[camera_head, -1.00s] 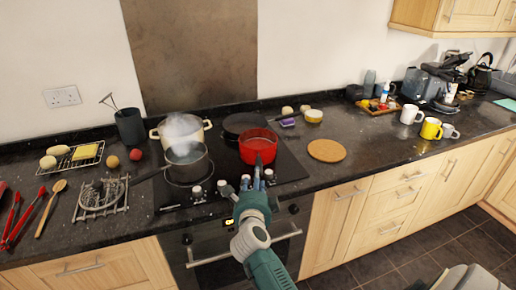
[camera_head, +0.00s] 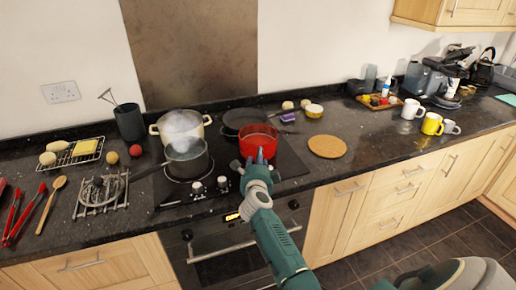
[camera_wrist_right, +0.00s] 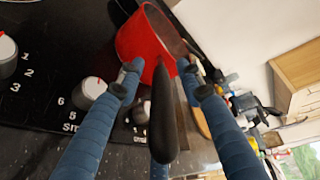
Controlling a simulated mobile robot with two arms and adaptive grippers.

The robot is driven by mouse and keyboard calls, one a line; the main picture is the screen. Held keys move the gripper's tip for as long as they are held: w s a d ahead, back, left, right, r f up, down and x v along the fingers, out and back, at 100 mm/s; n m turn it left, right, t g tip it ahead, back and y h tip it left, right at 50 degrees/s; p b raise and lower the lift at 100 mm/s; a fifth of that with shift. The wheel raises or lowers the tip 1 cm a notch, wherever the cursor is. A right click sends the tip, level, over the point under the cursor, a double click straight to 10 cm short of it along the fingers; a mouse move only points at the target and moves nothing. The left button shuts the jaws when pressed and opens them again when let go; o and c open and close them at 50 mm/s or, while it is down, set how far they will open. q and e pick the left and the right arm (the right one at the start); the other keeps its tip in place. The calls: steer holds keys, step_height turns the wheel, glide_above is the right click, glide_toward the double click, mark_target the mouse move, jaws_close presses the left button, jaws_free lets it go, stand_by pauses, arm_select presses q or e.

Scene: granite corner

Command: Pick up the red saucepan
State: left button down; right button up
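The red saucepan (camera_head: 259,143) sits on the right front part of the black hob, its handle pointing to the front. My right gripper (camera_head: 253,166) is at the handle, just in front of the pan. In the right wrist view the red pan (camera_wrist_right: 146,36) is straight ahead. Its black handle (camera_wrist_right: 163,118) runs between the spread blue fingers of my right gripper (camera_wrist_right: 160,72), which look open around it. I see no clear grip on the handle. My left gripper is not in view.
A grey saucepan (camera_head: 187,160) and a steaming cream pot (camera_head: 170,128) stand to the left on the hob. A dark frying pan (camera_head: 243,118) lies behind the red saucepan. A round cork mat (camera_head: 327,146) lies to the right, with clear worktop around it.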

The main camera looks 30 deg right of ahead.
steer(key=shift+s+r, duration=0.1)
steer(key=shift+c, duration=0.4)
jaws_close()
steer(key=shift+r, duration=0.25)
